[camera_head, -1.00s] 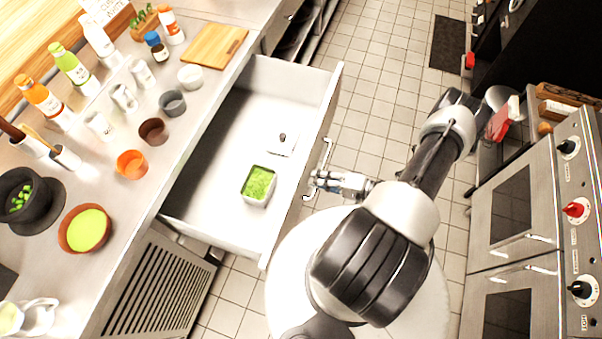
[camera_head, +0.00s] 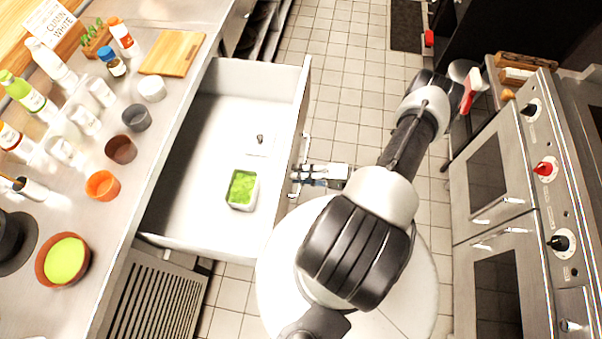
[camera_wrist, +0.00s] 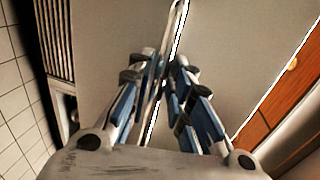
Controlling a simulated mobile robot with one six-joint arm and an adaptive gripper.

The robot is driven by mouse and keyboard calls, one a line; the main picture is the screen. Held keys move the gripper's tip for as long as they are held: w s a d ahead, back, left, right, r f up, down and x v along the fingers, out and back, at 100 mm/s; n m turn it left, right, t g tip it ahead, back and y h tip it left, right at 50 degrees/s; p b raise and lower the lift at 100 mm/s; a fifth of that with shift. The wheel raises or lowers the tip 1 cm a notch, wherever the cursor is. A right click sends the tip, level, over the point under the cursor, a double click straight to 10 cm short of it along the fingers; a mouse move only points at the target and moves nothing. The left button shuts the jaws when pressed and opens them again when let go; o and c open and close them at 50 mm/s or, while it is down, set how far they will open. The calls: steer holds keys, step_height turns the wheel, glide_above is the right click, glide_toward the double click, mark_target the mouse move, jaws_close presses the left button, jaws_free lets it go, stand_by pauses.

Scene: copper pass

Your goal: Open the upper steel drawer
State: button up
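The steel drawer (camera_head: 200,225) is pulled far out from under the counter at the left of the head view. Its front panel (camera_head: 292,135) faces right and carries a bar handle (camera_head: 304,150). My gripper (camera_head: 300,178) is at that handle. In the wrist view the handle (camera_wrist: 179,18) runs between the two fingers of my gripper (camera_wrist: 163,66), which are closed in on it. The drawer front (camera_wrist: 110,30) fills the area behind them. Inside the drawer are a small container of green food (camera_head: 242,188) and a pale lid with a dark knob (camera_head: 261,141).
The counter (camera_head: 175,95) holds bottles, several cups, a cutting board (camera_head: 172,54) and a bowl of green food (camera_head: 62,260). An oven unit (camera_head: 490,190) with knobs stands at the right.

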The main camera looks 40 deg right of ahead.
steer(key=v, duration=1.2)
steer(key=shift+s, duration=0.1)
stand_by(0.4)
